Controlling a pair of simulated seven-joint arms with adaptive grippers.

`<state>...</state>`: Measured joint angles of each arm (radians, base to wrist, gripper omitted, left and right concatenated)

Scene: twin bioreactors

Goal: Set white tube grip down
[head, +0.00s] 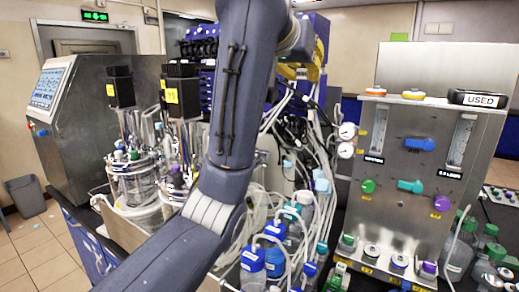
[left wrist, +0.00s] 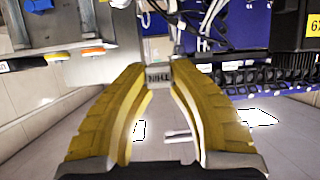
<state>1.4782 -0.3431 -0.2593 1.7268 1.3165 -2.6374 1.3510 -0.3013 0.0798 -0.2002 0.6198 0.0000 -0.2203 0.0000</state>
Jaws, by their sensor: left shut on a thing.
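My left gripper (head: 300,73) is partly hidden behind my own arm in the head view, above a bundle of white tubes (head: 300,140). In the left wrist view, the yellow fingers of my left gripper (left wrist: 163,70) close at their tips on a small pale piece with dark lettering, the white tube grip (left wrist: 158,77). Most of the grip is hidden by the fingertips. White tubes (left wrist: 208,18) also hang beyond the fingertips there. I cannot make out the grip in the head view, nor tell whether it touches a support. My right gripper is not in view.
Two glass bioreactor vessels (head: 135,180) stand left of my arm. Bottles with blue caps (head: 253,262) crowd the bench below. A steel control panel (head: 425,150) with valves stands at the right, and a blue rack (head: 200,48) is behind. Loose tubing fills the middle.

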